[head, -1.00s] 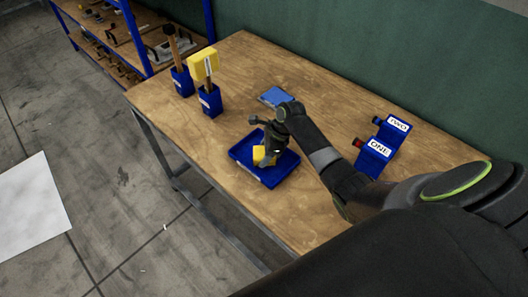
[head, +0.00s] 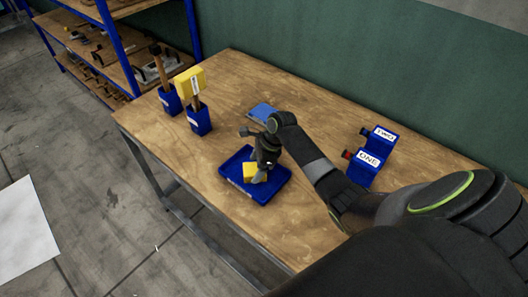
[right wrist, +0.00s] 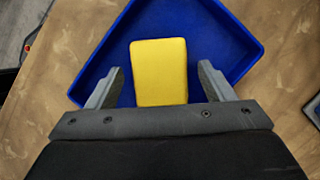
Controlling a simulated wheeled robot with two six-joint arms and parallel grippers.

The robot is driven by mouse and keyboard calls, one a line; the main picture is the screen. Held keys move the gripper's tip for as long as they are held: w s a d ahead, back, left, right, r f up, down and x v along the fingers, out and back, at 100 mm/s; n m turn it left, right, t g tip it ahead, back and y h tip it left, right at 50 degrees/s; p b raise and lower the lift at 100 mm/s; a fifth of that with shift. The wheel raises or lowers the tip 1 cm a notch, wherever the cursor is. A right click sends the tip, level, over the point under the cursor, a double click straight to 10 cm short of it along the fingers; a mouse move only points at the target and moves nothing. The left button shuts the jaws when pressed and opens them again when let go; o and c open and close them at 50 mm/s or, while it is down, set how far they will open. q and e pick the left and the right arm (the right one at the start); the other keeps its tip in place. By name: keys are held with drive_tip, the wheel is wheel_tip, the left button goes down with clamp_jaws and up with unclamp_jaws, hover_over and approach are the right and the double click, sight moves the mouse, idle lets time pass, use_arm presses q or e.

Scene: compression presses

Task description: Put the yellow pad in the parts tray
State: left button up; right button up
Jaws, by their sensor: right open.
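The yellow pad (head: 250,172) lies in the blue parts tray (head: 272,188) on the wooden table. In the right wrist view the yellow pad (right wrist: 159,70) is a plain block inside the blue tray (right wrist: 225,45). My right gripper (head: 258,177) is over the tray, right at the pad. In the right wrist view its two fingers (right wrist: 160,82) stand apart on either side of the pad, with a gap on each side. Part of the pad is hidden by the gripper in the head view. My left gripper is not in view.
A blue flat piece (head: 262,111) lies behind my right arm. Blue holders with hammers (head: 199,122) stand at the table's left end, one hammer with a yellow head. Blue blocks labelled ONE (head: 368,160) and TWO (head: 384,136) stand at the right. The table's front left is clear.

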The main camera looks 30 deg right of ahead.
drive_tip(key=b+v, duration=0.1)
drive_tip(key=v, duration=0.9)
drive_tip(key=shift+a, duration=0.1)
